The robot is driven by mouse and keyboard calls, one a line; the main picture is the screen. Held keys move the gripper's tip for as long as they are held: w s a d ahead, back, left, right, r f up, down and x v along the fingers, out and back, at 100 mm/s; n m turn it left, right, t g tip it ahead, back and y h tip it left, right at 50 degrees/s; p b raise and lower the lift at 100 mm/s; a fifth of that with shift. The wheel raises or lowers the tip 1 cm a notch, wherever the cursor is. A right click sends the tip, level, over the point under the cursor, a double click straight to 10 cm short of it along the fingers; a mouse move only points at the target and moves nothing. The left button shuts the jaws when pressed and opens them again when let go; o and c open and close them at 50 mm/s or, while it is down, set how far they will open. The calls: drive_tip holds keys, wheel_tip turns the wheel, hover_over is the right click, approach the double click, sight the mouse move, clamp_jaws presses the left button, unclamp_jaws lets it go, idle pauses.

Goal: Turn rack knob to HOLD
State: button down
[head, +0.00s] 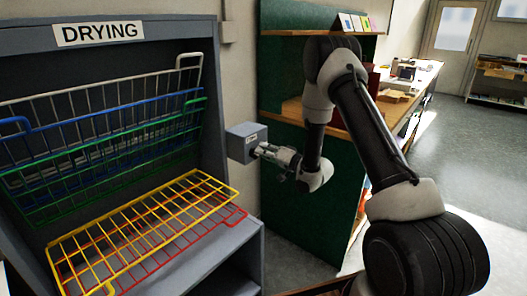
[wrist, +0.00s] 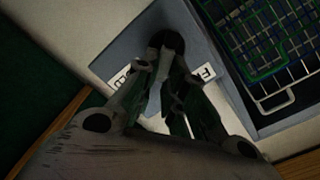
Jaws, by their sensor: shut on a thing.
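The grey knob box (head: 247,140) sits on the wall at the right side of the drying rack, with a small label on its face. In the wrist view, the box face (wrist: 205,42) shows a dark round knob (wrist: 166,39). My gripper (head: 262,151) reaches the box from the right. In the wrist view, my gripper (wrist: 168,60) has its fingers closed together on the knob and hides most of it. A white label to the left (wrist: 122,78) and another to the right, starting with F (wrist: 205,72), are partly covered.
The drying rack (head: 190,32) holds white, blue and green wire shelves, with a yellow shelf (head: 150,225) tilted outward above a red one. A green cabinet (head: 280,90) with wooden shelves stands just behind my arm. Open floor (head: 475,130) lies to the right.

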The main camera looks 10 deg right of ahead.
drive_tip(key=shift+w+d+f+m, duration=0.1)
drive_tip(key=shift+f+m, duration=0.15)
drive_tip(key=shift+m, duration=0.9)
drive_tip(key=shift+s+d+f+m, duration=0.1)
drive_tip(key=shift+f+m, duration=0.2)
drive_tip(key=shift+m, duration=0.9)
drive_tip(key=shift+w+d+f+m, duration=0.1)
drive_tip(key=shift+f+m, duration=0.15)
drive_tip(key=shift+m, duration=0.9)
drive_tip(key=c, duration=1.5)
unclamp_jaws()
drive_tip(key=v, duration=1.2)
drive_tip(key=shift+a, duration=0.1)
